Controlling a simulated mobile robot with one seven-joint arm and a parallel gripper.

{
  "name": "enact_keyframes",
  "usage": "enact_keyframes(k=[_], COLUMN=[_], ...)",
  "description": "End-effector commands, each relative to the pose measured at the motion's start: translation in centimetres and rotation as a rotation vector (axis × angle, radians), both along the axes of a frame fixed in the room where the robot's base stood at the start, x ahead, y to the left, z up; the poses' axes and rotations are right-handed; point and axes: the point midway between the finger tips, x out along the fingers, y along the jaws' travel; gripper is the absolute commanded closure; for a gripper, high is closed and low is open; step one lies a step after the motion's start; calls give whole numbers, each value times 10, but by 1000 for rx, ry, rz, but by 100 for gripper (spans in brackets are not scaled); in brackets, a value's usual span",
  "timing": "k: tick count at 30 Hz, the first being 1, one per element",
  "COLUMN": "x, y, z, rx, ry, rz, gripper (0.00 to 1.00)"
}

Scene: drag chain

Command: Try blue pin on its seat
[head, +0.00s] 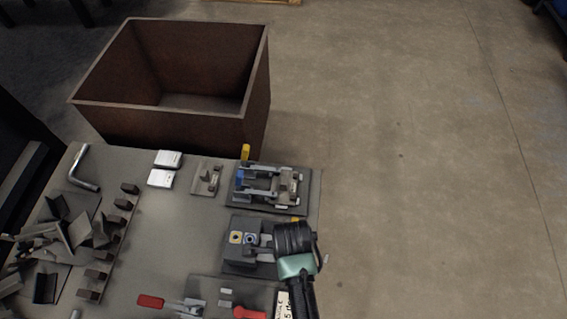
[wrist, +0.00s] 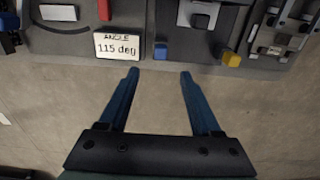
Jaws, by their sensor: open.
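The blue pin (wrist: 160,50) shows as a small blue block at the edge of the middle fixture, just beyond and between my fingertips. My gripper (wrist: 159,72) is open, with nothing between its fingers. The gap to the pin is hard to judge. In the head view my wrist covers this pin and my fingers. The middle fixture (head: 232,262) has a blue-ringed square seat (head: 251,239) beside a yellow-ringed seat (head: 236,237). No pin is visible standing in either. A yellow pin (wrist: 231,58) stands right of the blue one in the wrist view.
The fixture behind (head: 310,203) carries linkage parts and a blue block (head: 240,173). A front panel bears a label reading 115 deg (wrist: 118,46). Loose metal parts (head: 75,235) crowd the left. A brown bin (head: 258,105) stands behind. Open floor lies right of the table.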

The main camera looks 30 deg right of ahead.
Motion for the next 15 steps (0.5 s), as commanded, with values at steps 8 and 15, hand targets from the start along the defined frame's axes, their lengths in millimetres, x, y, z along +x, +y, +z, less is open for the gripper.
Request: enact_keyframes(k=[8,15], x=[0,1], y=[1,0], z=[-59,-97], rx=[1,0], ry=[1,-2], rz=[4,4], gripper=[35,35])
